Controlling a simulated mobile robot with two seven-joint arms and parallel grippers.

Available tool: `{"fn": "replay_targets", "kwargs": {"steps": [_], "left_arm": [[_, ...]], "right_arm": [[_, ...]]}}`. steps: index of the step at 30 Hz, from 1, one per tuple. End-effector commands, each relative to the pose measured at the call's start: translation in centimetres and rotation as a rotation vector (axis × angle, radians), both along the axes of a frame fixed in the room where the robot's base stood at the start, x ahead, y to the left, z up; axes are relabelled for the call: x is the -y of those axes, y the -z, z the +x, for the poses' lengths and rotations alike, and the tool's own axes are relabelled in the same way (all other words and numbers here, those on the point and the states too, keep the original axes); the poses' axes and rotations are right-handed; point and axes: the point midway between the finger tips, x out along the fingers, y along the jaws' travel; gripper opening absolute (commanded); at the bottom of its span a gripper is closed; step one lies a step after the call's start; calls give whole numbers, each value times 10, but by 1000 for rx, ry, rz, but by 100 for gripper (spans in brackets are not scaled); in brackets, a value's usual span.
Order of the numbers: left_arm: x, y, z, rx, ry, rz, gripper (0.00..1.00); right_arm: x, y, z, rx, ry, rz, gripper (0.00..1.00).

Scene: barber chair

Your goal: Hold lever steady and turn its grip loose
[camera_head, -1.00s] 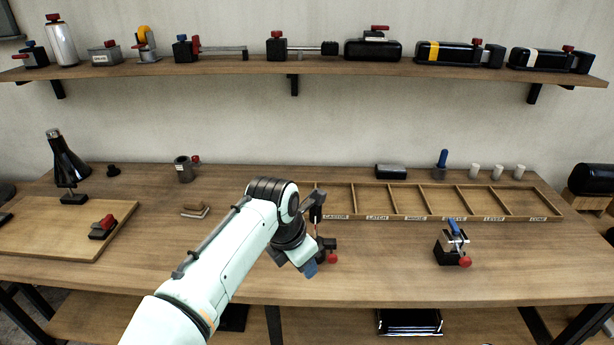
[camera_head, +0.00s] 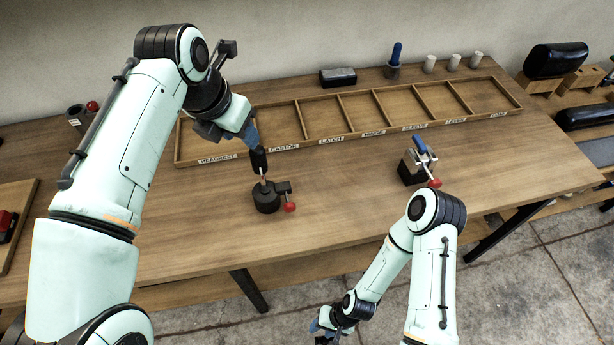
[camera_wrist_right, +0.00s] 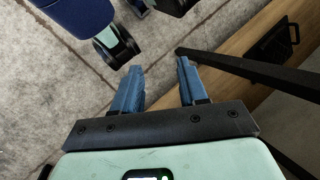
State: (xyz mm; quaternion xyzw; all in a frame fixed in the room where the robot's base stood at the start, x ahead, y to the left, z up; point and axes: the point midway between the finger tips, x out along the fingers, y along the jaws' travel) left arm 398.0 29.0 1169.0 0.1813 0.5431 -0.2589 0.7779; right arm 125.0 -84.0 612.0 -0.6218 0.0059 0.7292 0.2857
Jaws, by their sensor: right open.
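The lever stands upright in a black round holder (camera_head: 266,198) with a red knob, left of the middle of the table in the head view. Its black grip (camera_head: 259,160) is on top, with a thin rod below. My left gripper (camera_head: 252,137) is at the top end of the grip, pointing down. Its near blue finger hides the far one, so I cannot tell whether it is shut on the grip. My right gripper (camera_head: 322,324) is low, in front of the table edge and away from the lever. The right wrist view shows it open and empty (camera_wrist_right: 160,66).
A wooden tray (camera_head: 236,158) with labelled compartments lies behind the lever. A black holder (camera_head: 412,172) with a blue-handled part and a red knob stands to the right. A black block (camera_head: 338,77) and several pale cups (camera_head: 453,62) stand at the back. The table's front middle is clear.

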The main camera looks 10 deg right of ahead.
Motion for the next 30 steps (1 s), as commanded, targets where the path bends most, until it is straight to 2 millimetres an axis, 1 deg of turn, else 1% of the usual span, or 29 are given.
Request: {"fn": "replay_targets", "kwargs": {"steps": [1,2,3,5,6,8,9,11,12,14,15,17,18,20,21,23,26,27,29,30], "left_arm": [[0,0,0,0,0,0,43],[0,0,0,0,0,0,43],[0,0,0,0,0,0,43],[0,0,0,0,0,0,43],[0,0,0,0,0,0,43],[0,0,0,0,0,0,43],[0,0,0,-1,0,1,43],[0,0,0,-1,0,1,43],[0,0,0,-1,0,1,43],[0,0,0,-1,0,1,43],[0,0,0,-1,0,1,43],[0,0,0,-1,0,1,43],[0,0,0,-1,0,1,43],[0,0,0,-1,0,1,43],[0,0,0,-1,0,1,43],[0,0,0,0,0,0,43],[0,0,0,-1,1,1,43],[0,0,0,0,0,0,43],[0,0,0,0,0,0,43],[0,0,0,0,0,0,43]], "right_arm": [[-19,-10,11,3,32,45,42],[-31,-17,17,0,55,75,42],[-49,-27,25,-5,86,118,42],[-75,-47,38,-16,132,186,42],[-91,-61,47,-25,163,231,42],[-115,-84,58,-42,203,299,42],[-129,-101,65,-55,230,344,42],[-150,-127,75,-75,265,413,42],[-163,-147,80,-93,286,459,42],[-180,-177,89,-119,316,528,42],[-191,-198,94,-141,337,575,42],[-202,-230,105,-180,377,647,42],[-206,-251,113,-211,412,697,42],[-203,-278,129,-276,484,770,42],[-193,-289,141,-325,545,813,42],[-177,-300,154,-386,621,865,42],[-146,-316,176,-473,740,949,42],[-131,-322,185,-502,788,983,42],[-107,-331,198,-545,856,1033,42],[-91,-337,205,-567,899,1067,42]]}}
